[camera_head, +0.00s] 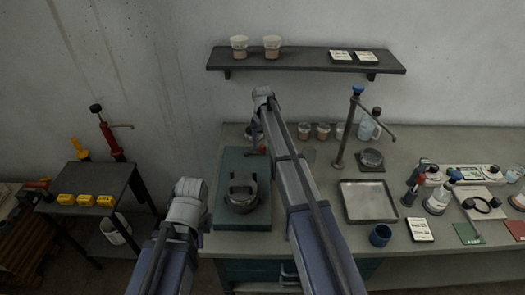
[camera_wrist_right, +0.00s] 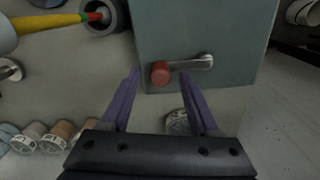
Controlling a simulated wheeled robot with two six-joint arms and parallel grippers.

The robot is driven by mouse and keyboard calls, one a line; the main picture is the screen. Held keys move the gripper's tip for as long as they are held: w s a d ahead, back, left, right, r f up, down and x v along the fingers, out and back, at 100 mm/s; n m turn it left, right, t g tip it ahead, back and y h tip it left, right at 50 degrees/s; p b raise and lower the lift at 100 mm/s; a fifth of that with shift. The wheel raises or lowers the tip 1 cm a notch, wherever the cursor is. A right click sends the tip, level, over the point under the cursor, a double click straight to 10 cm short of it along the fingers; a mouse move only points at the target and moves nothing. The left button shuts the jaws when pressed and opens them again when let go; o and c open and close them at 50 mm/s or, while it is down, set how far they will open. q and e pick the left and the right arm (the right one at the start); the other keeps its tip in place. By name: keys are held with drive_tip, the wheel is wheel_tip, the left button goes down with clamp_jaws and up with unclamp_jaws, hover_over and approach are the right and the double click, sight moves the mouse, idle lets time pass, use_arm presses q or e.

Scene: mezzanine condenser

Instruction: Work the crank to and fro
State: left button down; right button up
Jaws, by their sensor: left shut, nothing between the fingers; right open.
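The crank shows in the right wrist view as a silver arm (camera_wrist_right: 195,63) with a red knob (camera_wrist_right: 160,72), near the edge of a teal plate (camera_wrist_right: 225,25). In the head view the red knob (camera_head: 262,149) sits at the far end of the teal base (camera_head: 229,162). My right gripper (camera_wrist_right: 160,76) is open and empty. Its purple fingertips lie either side of the knob in the picture; I see no contact, and the depth gap is unclear. My left arm (camera_head: 188,200) stands left of the base; its fingers are hidden.
A dark round fitting (camera_head: 240,200) sits on the base. Several cups (camera_head: 305,131) and a tall stand (camera_head: 347,125) are right of my right arm. A metal tray (camera_head: 368,201) lies on the bench. A dark side table (camera_head: 88,185) stands left.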

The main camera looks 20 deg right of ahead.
drive_tip(key=shift+f, duration=0.3)
clamp_jaws()
idle(0.4)
idle(0.9)
